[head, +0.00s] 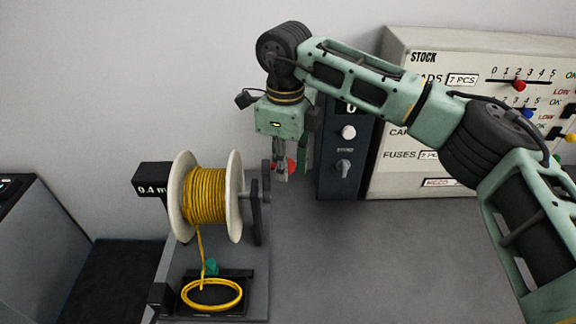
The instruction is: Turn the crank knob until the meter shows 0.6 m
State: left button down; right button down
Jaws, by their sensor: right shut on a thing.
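A spool of yellow cable (206,196) with white flanges stands on a grey stand at the left middle. The black meter (152,188) behind its left side reads 0.4 m. The red crank knob (291,167) is right of the spool, partly hidden by the gripper. My right gripper (282,172) points down and is shut on the crank knob. The crank arm itself is mostly hidden. Yellow cable runs down from the spool to a coil (212,294) on a black tray in front. My left gripper is not in view.
A dark panel (343,165) with a white knob and a grey switch stands close right of my right gripper. A pale stock board (400,60) with sliders is behind my right arm. The grey table is clear at front right.

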jog(key=shift+w+a+f, duration=0.25)
jog(key=shift+w+f, duration=0.15)
jog(key=shift+f, duration=0.15)
jog(key=shift+w+f, duration=0.2)
jog(key=shift+f, duration=0.15)
jog(key=shift+w+f+b, duration=0.35)
jog(key=shift+w+f, duration=0.3)
jog(key=shift+w, duration=0.1)
jog(key=shift+w+f+b, duration=0.2)
jog(key=shift+f+b, duration=0.15)
jog(key=shift+f, duration=0.3)
jog(key=shift+w+f+b, duration=0.15)
jog(key=shift+f+b, duration=0.2)
jog(key=shift+f, duration=0.25)
jog(key=shift+a+r, duration=0.1)
